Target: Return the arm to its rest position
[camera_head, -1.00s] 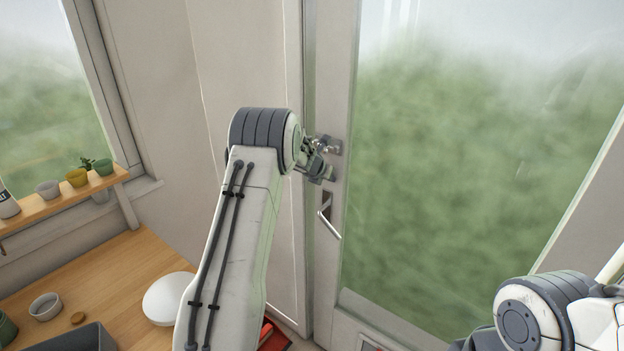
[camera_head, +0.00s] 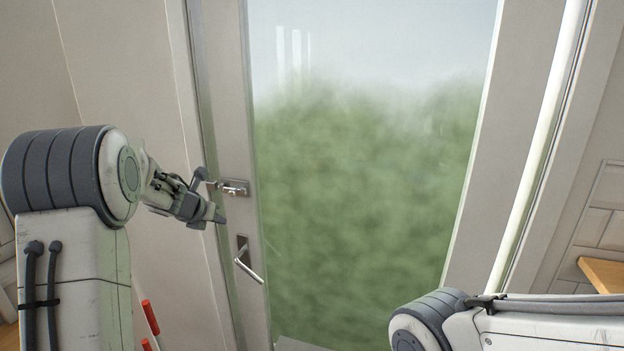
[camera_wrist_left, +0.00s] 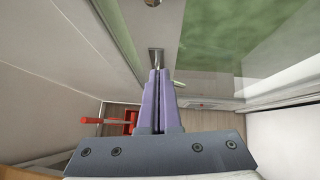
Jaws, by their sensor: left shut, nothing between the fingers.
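My left arm reaches in from the left in the head view. Its gripper (camera_head: 221,217) is in front of the glass door's (camera_head: 232,130) frame, just below a metal latch (camera_head: 234,187) and above the door's lever handle (camera_head: 248,262). In the left wrist view the two purple fingers (camera_wrist_left: 158,72) are together with nothing between them. A metal handle part shows just beyond their tips in that view; I cannot tell whether they touch it. My right arm's joint shows at the bottom right of the head view, but its gripper is out of view.
Red-handled tools (camera_head: 150,318) stand low beside my left arm; red items (camera_wrist_left: 130,122) also show in the wrist view. A wooden shelf edge (camera_head: 604,273) is at the far right. A pale wall lies left of the door.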

